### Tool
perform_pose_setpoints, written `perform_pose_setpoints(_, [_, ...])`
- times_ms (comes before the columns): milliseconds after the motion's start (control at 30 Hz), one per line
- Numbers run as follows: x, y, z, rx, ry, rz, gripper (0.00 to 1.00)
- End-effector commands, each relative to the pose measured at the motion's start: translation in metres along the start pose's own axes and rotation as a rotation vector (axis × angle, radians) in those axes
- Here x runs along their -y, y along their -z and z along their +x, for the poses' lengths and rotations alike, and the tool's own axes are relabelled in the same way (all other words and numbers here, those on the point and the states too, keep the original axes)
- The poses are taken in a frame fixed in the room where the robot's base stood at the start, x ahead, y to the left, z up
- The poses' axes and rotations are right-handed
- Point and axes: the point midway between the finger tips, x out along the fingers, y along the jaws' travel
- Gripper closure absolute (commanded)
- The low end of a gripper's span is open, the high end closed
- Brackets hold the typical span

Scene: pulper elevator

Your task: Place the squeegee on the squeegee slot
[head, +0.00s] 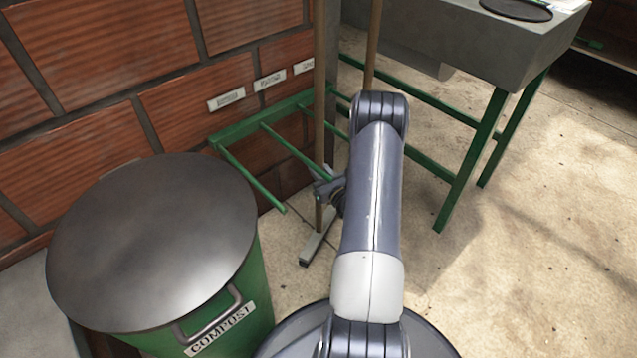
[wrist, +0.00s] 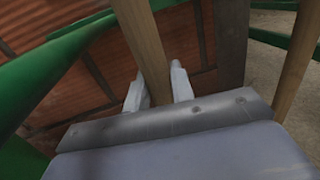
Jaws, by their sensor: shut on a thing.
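The squeegee (head: 319,90) is a long wooden pole with a flat grey head (head: 318,248) low near the floor. It stands close to upright. My gripper (head: 322,188) is shut on its pole partway up. In the wrist view the pole (wrist: 147,45) runs between the two pale fingertips (wrist: 158,88). A green rack (head: 258,126) on the brick wall has prongs sticking out, with gaps as slots. The pole is at the rack's right part, among or just in front of the prongs; I cannot tell which. Small wall labels (head: 226,99) above the rack are too small to read.
A second wooden pole (head: 373,45) stands right of the squeegee, partly hidden by my arm. A green compost bin (head: 235,335) with a dark lid stands at the left. A grey sink table (head: 495,50) on green legs stands at the back right. Floor at right is clear.

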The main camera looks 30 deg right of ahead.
Motion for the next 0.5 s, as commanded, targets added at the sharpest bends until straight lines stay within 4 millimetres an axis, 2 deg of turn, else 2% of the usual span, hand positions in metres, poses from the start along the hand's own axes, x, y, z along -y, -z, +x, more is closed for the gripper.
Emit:
perform_pose_setpoints(167, [0.000,0.004,0.000,0.003,0.000,-0.001,1.00])
perform_pose_setpoints(267, [0.000,0.016,0.000,0.002,0.000,0.000,1.00])
perform_pose_setpoints(467, [0.000,0.051,0.000,0.002,0.000,0.001,1.00])
perform_pose_setpoints(500, [0.000,0.051,0.002,0.004,-0.001,-0.001,1.00])
